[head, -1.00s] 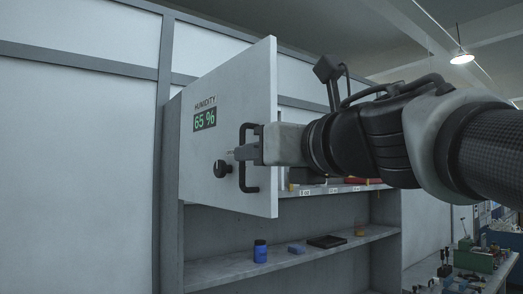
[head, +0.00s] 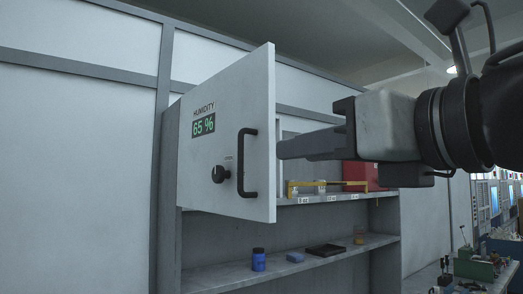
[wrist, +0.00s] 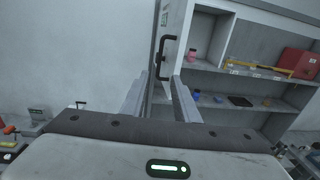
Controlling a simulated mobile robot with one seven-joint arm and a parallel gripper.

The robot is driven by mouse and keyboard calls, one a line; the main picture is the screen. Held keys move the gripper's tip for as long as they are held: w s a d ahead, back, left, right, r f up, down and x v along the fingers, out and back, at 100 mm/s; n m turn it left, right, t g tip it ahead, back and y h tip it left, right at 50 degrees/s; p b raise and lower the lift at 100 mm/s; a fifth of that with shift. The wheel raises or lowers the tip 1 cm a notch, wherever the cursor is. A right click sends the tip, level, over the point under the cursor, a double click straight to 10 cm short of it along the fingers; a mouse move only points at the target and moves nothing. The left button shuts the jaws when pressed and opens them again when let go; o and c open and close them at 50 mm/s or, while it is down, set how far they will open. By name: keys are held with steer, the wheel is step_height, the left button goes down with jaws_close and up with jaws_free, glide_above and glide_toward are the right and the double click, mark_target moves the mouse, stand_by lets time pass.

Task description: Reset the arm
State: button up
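My gripper (head: 283,147) is to the right of the cabinet door's black handle (head: 247,162) in the head view, apart from it. The wrist view shows my gripper's two fingers (wrist: 160,82) spread with nothing between them, so it is open. The white door (head: 225,100) stands swung open, with a humidity display (head: 204,125) reading 65 % and a black knob (head: 220,174). In the wrist view the handle (wrist: 161,56) is beyond the fingertips. Part of the cabinet's upper inside is hidden by the door and my gripper.
The cabinet's upper shelf (head: 350,195) holds a yellow rail and a red box (head: 365,177). Its lower shelf holds a blue bottle (head: 258,260), a blue block (head: 295,257) and a black tray (head: 326,250). A cluttered workbench (head: 470,285) stands at the lower right.

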steer(key=shift+w, duration=0.1)
steer(key=w+d+f+m+t+h+p, duration=0.15)
steer(key=w+d+m+h, duration=0.3)
steer(key=m, duration=0.65)
steer(key=w+d+f+m+t+h+b, duration=0.1)
steer(key=w+d+m+t+h, duration=0.35)
steer(key=m, duration=0.75)
steer(key=d+f+m+g+h, duration=0.4)
steer(key=d+f+m+g, duration=0.15)
steer(key=f+m, duration=0.5)
steer(key=s+a+f+m+g+y, duration=0.1)
steer(key=s+a+f+m+g, duration=0.1)
steer(key=f, duration=0.7)
steer(key=s+a+f+m+g+y+p, duration=0.1)
steer(key=s+a+f+m+g, duration=0.2)
steer(key=f, duration=0.6)
steer(key=s+a+f+m+g+y, duration=0.2)
steer(key=s+f+m+g, duration=0.1)
steer(key=s+f+g, duration=0.2)
step_height(320, 180, down, 5)
steer(key=s, duration=0.2)
steer(key=shift+s+a, duration=0.35)
steer(key=shift+r+m+g, duration=0.1)
steer(key=shift+m+g, duration=0.15)
